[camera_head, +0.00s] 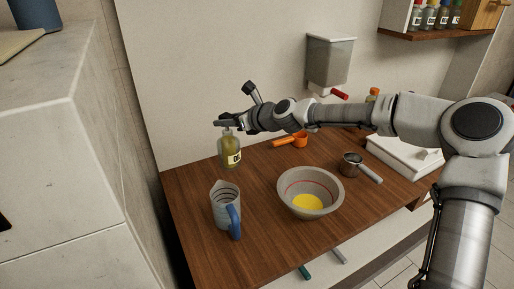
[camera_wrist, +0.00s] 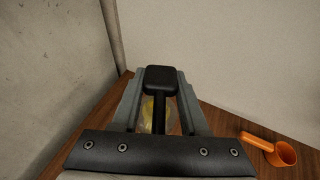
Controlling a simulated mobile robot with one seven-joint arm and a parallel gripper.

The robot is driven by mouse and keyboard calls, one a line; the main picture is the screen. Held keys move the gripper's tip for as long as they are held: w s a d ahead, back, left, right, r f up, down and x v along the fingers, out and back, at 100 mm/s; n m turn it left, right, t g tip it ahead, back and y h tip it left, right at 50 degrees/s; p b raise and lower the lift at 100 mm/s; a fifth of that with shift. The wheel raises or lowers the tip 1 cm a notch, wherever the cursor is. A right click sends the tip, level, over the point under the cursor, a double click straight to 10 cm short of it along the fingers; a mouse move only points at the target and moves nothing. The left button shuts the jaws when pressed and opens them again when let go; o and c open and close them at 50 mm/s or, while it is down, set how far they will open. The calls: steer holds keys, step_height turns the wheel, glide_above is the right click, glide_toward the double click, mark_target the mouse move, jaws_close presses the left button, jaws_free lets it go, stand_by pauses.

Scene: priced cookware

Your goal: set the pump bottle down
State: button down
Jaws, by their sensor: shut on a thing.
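The pump bottle (camera_head: 229,150) is upright, with yellow-green contents and a white label, near the back left of the wooden counter (camera_head: 190,195). I cannot tell whether the base touches the counter. In the wrist view, my gripper (camera_wrist: 159,90) has its fingers on either side of the black pump head (camera_wrist: 160,76). A little of the yellow bottle (camera_wrist: 148,112) shows beneath; the rest is hidden.
A measuring jug (camera_head: 226,208) with a blue handle stands in front of the bottle. A grey bowl (camera_head: 310,190) with yellow contents is to the right. An orange scoop (camera_head: 291,141) and metal pan (camera_head: 352,166) lie further right. A wall dispenser (camera_head: 329,62) hangs behind.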

mark_target(229, 149)
steer(key=s+a+f+b, duration=0.1)
steer(key=s+a+f, duration=0.1)
steer(key=a+f, duration=0.8)
steer(key=shift+s, duration=0.2)
steer(key=shift+f+b, duration=0.1)
steer(key=shift+b, duration=0.25)
steer(key=c, duration=0.9)
jaws_free()
steer(key=shift+f, duration=0.15)
steer(key=o, duration=0.5)
steer(key=p+v, duration=0.1)
steer(key=v, duration=1.1)
steer(key=shift+s+r, duration=0.1)
steer(key=shift+r, duration=0.15)
